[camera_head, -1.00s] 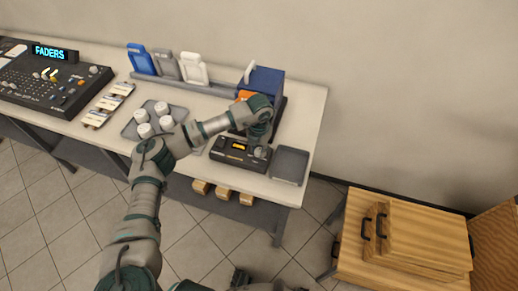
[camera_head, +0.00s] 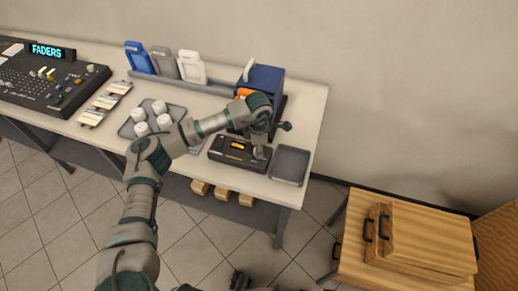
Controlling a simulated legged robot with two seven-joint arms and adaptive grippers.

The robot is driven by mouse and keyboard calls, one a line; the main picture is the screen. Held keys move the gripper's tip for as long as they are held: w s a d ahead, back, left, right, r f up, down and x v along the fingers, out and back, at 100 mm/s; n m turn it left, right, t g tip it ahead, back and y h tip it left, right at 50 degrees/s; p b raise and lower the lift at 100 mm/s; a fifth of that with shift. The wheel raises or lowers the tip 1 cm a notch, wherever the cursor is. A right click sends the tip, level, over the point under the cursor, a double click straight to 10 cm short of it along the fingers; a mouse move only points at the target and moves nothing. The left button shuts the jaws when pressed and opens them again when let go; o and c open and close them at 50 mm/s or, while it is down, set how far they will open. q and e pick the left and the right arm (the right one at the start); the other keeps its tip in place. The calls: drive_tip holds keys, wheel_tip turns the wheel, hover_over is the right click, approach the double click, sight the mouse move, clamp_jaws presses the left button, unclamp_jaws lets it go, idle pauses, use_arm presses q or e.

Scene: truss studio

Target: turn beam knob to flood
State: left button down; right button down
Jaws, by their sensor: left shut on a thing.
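A dark control box (camera_head: 226,152) with a small lit orange display lies near the front right of the white table. My left arm reaches over it from the left, and my left gripper (camera_head: 259,148) points down at the right end of the box. It is shut on the beam knob there, which the fingers mostly hide. The knob's setting and labels are too small to read. A dark piece at the bottom edge (camera_head: 240,280) may be my right gripper; its jaws cannot be made out.
A grey tray (camera_head: 290,165) lies just right of the box. Left are a tray with white cylinders (camera_head: 140,129) and a mixer (camera_head: 50,86) with a FADERS screen. Wooden cases (camera_head: 420,238) stand at right.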

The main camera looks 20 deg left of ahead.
use_arm(q)
drive_tip(key=shift+m, duration=1.4)
use_arm(e)
drive_tip(key=shift+w+r, duration=0.35)
drive_tip(key=shift+r, duration=0.55)
use_arm(q)
drive_tip(key=shift+b, duration=0.3)
use_arm(e)
drive_tip(key=shift+w+a+r, duration=0.1)
drive_tip(key=shift+r, duration=0.1)
use_arm(q)
drive_tip(key=c, duration=0.8)
unclamp_jaws()
drive_tip(key=shift+a, duration=0.1)
drive_tip(key=shift+c, duration=0.2)
use_arm(e)
drive_tip(key=shift+f, duration=0.1)
use_arm(q)
drive_tip(key=shift+r, duration=0.15)
wheel_tip(320, 180, up, 12)
drive_tip(key=shift+f, duration=0.2)
